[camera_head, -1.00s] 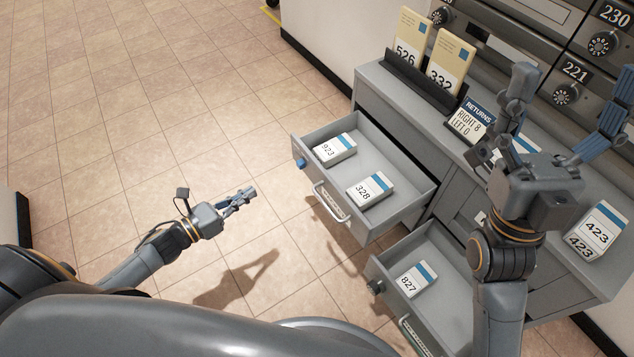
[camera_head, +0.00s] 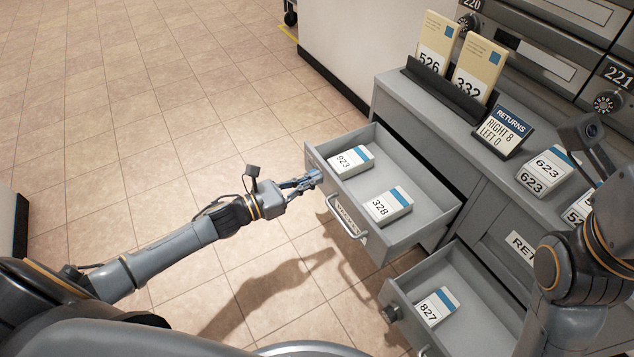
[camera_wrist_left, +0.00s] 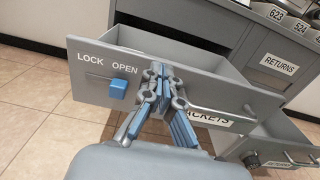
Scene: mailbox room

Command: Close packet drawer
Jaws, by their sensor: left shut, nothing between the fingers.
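The packet drawer (camera_head: 408,231) is pulled out of the grey cabinet in the head view. Packets 923 (camera_head: 350,161) and 328 (camera_head: 388,206) lie inside it. My left gripper (camera_head: 314,178) is shut and empty at the drawer's front, near its left end; contact is hard to tell. In the left wrist view, the drawer front (camera_wrist_left: 88,88) shows a blue lock slider (camera_wrist_left: 118,89) left of my fingers and a handle (camera_wrist_left: 225,112) to their right. The fingers partly cover the PACKETS label. My right arm is at the right edge; its fingers are out of view.
A lower drawer (camera_head: 468,262) with packet 827 (camera_head: 436,306) is also open. The cabinet top holds upright packets 526 (camera_head: 437,42) and 332 (camera_head: 479,69), a RETURNS sign (camera_head: 502,132) and packet 623 (camera_head: 547,172). Tiled floor on the left is clear.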

